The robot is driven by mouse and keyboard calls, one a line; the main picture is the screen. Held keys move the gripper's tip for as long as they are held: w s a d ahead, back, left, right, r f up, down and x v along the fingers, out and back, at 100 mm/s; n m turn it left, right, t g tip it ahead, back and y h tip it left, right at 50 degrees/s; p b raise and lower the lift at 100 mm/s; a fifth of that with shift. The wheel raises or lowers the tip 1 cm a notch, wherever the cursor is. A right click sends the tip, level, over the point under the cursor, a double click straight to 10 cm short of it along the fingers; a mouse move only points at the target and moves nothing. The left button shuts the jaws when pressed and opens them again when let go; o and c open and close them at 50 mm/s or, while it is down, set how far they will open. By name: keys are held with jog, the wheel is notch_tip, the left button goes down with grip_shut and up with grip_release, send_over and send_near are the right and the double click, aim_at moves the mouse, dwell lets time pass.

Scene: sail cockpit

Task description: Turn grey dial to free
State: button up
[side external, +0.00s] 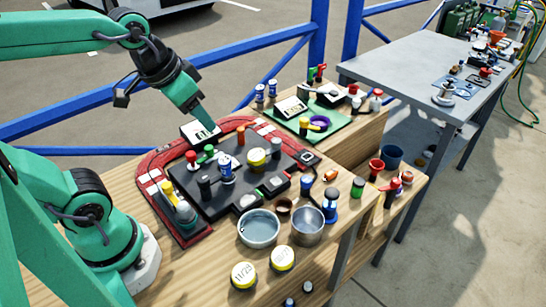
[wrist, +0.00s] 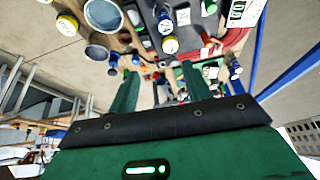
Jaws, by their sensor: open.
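My gripper (side external: 207,122) hangs above the back left of the black panel (side external: 287,165), open and clear of the panel. In the wrist view the two green fingers of my gripper (wrist: 160,88) stand apart with nothing clearly between them. The panel carries several knobs and buttons, among them a yellow-topped knob (side external: 256,158), a blue and white one (side external: 226,168) and a black one (side external: 204,187). I cannot tell which control is the grey dial, nor its setting; the parts are too small to read.
A red border (side external: 150,166) surrounds the panel. Two metal bowls (side external: 259,230) (side external: 308,226) and two yellow-labelled jars (side external: 243,275) (side external: 283,258) stand in front. A green board (side external: 330,127) with small items lies behind right. A blue railing (side external: 272,55) runs behind; a grey table (side external: 405,60) stands right.

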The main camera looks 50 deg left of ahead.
jog(key=w+f+m+g, duration=0.2)
jog(key=w, duration=0.9)
jog(key=m+g, duration=0.3)
send_over(277, 140)
jog(key=shift+s+d+f, duration=0.1)
jog(key=shift+s+f, duration=0.05)
jog(key=shift+f, duration=4.05)
jog(key=shift+f, duration=0.2)
jog(key=shift+f, duration=3.75)
jog(key=c, duration=1)
